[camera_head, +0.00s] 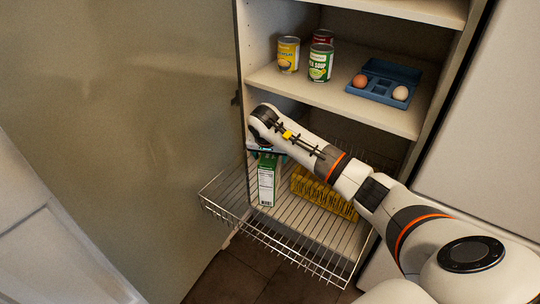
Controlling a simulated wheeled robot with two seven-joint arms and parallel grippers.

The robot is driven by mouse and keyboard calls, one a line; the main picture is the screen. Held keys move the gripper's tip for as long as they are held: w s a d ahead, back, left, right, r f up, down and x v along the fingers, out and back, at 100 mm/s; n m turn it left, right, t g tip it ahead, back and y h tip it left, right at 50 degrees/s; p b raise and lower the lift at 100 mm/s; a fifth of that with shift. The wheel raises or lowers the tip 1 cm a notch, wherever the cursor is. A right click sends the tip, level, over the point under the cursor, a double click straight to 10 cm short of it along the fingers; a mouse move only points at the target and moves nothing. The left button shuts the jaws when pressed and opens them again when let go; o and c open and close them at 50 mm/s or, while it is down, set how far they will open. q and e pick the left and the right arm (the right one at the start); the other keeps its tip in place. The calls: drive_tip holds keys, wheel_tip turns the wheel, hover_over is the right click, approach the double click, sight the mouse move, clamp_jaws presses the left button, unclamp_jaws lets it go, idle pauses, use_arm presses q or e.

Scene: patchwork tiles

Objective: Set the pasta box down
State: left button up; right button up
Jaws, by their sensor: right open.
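A green and white box (267,186), which I take to be the pasta box, stands upright in the wire basket (290,228) at the bottom of the cabinet. My right gripper (266,152) is just above the box's top, at the end of the arm reaching in from the right. Its jaws are open, with the fingertips partly hidden. I cannot tell whether they still touch the box. My left gripper is out of view.
Yellow packages (322,192) lie in the basket right of the box, partly behind my arm. Above, a shelf (335,103) holds a yellow can (288,55), a green can (320,63), a red can (323,37) and a blue egg tray (386,79). The basket's front is bare.

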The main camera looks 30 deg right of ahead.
drive_tip(key=p+v, duration=0.1)
drive_tip(key=v, duration=1.1)
drive_tip(key=shift+d, duration=0.1)
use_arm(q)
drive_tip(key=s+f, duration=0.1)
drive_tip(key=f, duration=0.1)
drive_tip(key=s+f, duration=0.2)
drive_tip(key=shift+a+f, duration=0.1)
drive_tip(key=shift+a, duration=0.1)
